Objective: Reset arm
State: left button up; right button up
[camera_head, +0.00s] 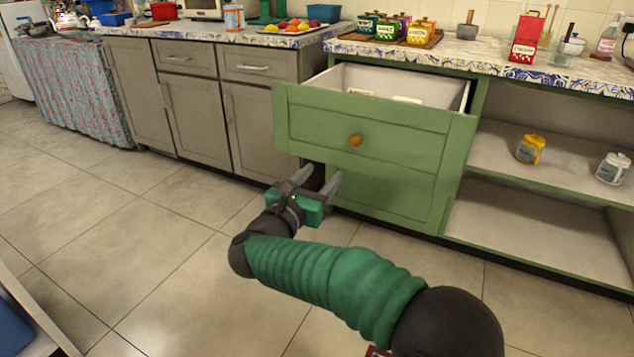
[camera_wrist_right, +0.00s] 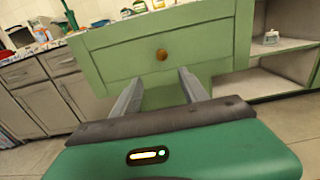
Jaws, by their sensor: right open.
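My right gripper (camera_head: 318,180) is open and empty in front of the green cabinet, below the open drawer's front. Its two grey fingers also show in the right wrist view (camera_wrist_right: 160,88), apart, pointing toward the cabinet with nothing between them. The green drawer (camera_head: 375,130) is pulled out, its orange-brown knob (camera_head: 355,140) above and right of the fingers in the head view. The knob also shows in the right wrist view (camera_wrist_right: 161,54), above the gap between the fingers. A few pale items lie inside the drawer, partly hidden. My left gripper is not in view.
The counter holds jars on a tray (camera_head: 437,40), a red box (camera_head: 526,38) and a grey mortar (camera_head: 467,27). A yellow jar (camera_head: 530,149) and a white jar (camera_head: 612,168) stand on the open shelf at right. The tiled floor (camera_head: 150,250) at left is clear.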

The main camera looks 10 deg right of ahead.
jog(key=s+d+f+m+g+y+p, duration=0.35)
jog(key=s+m+p, duration=0.25)
jog(key=s+m, duration=0.45)
jog(key=s+d+f+m+g+y+p, duration=0.3)
jog(key=s+d+f+m+g+p, duration=0.15)
jog(key=s+m+p, duration=0.4)
jog(key=s+d+f+m+g+y+p, duration=0.3)
jog(key=s+d+f+m+g+p, duration=0.15)
jog(key=s+m, duration=0.7)
notch_tip(320, 180, up, 36)
jog(key=n+p, duration=0.1)
jog(key=p, duration=3.4)
jog(key=shift+s+r, duration=0.15)
jog(key=shift+s, duration=0.15)
